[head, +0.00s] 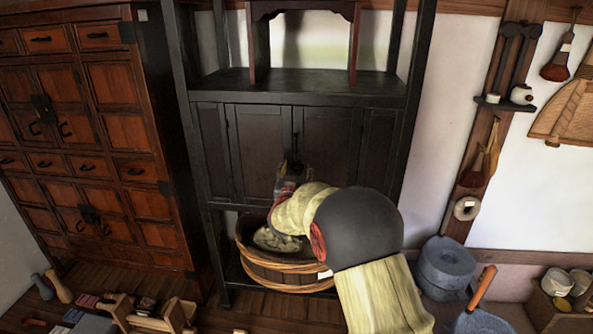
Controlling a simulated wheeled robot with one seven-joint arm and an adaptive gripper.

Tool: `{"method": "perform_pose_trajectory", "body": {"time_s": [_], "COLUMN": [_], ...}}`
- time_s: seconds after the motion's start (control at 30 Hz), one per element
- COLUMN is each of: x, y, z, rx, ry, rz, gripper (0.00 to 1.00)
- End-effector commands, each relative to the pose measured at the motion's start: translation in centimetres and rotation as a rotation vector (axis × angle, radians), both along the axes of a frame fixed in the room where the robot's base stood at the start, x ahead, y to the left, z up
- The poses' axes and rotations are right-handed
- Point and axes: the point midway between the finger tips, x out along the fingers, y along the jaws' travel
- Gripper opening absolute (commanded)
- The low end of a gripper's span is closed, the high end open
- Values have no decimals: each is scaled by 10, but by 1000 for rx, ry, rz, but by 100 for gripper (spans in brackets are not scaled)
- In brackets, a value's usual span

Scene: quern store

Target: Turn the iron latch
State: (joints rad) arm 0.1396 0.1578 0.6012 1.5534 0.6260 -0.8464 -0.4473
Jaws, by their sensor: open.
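A black cabinet (263,150) with dark panelled doors stands in the middle of the head view. A small dark latch piece (295,143) shows at the seam between its two middle doors. My gripper (290,166) is in front of these doors, just below that piece, with my arm coming from the lower right. The gripper is open, and nothing shows held in it. It is small and dark against the doors, so I cannot tell whether it touches the latch. The gripper and arm hide the lower part of the seam.
A wooden tub (262,268) sits on the shelf below the doors, close under my arm. A red-brown chest (87,140) stands close on the left. Grey millstones (445,265) stand on the right. Wooden tools (150,318) lie at the lower left.

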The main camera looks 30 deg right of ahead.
Motion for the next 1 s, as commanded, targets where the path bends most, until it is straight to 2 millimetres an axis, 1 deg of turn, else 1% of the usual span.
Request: {"method": "perform_pose_trajectory", "body": {"time_s": [0.13,0.9,1.0], "x": [0,0,0], "y": [0,0,0], "z": [0,0,0], "rx": [0,0,2], "ry": [0,0,-1], "rz": [0,0,0], "gripper": [58,14,14]}}
